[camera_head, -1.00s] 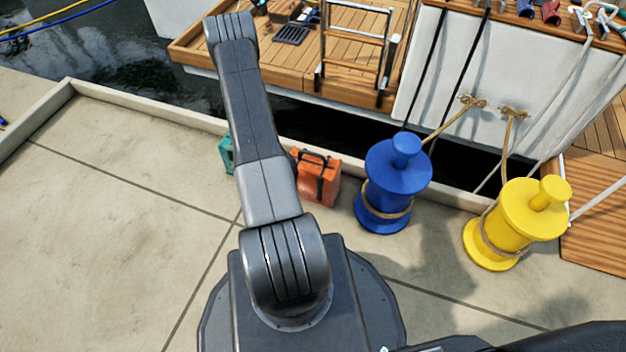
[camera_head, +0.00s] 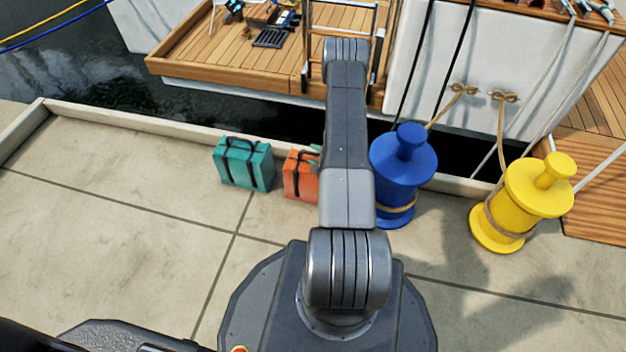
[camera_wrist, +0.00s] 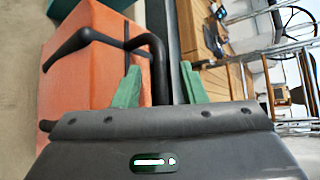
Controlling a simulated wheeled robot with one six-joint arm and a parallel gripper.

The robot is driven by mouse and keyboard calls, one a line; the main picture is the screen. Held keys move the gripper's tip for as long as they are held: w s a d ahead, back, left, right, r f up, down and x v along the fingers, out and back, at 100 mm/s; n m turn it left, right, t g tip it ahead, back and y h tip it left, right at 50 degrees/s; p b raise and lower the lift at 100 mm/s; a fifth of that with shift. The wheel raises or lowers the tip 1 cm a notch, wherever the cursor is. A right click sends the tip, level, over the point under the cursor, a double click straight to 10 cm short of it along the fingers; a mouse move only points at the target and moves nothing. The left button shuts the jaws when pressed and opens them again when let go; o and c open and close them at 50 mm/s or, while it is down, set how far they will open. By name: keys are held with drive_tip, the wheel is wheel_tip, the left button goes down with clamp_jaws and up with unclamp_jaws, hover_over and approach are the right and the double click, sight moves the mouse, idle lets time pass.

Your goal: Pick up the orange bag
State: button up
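The orange bag (camera_head: 297,184) stands upright on the quay, between the teal bag and the blue bollard. My arm hides its right side in the head view. In the wrist view the orange bag (camera_wrist: 95,68) fills the left side, with its black handle (camera_wrist: 158,62) reaching to the middle. My gripper (camera_wrist: 160,76) is open, its two green fingers apart. Part of the handle shows between the fingers in the picture; I cannot tell whether it is at their depth. In the head view my gripper is mostly hidden behind my arm.
A teal bag (camera_head: 243,165) stands just left of the orange one. A blue bollard (camera_head: 402,170) is close on the right, with a yellow bollard (camera_head: 522,203) farther right. The raised quay edge (camera_head: 140,121), water and a boat lie behind. Open paving (camera_head: 110,215) is at left.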

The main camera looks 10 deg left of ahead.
drive_tip(key=x, duration=0.3)
drive_tip(key=shift+w+a+f+b, duration=0.1)
drive_tip(key=shift+a+b, duration=0.05)
drive_tip(key=shift+b, duration=0.25)
clamp_jaws()
idle(1.1)
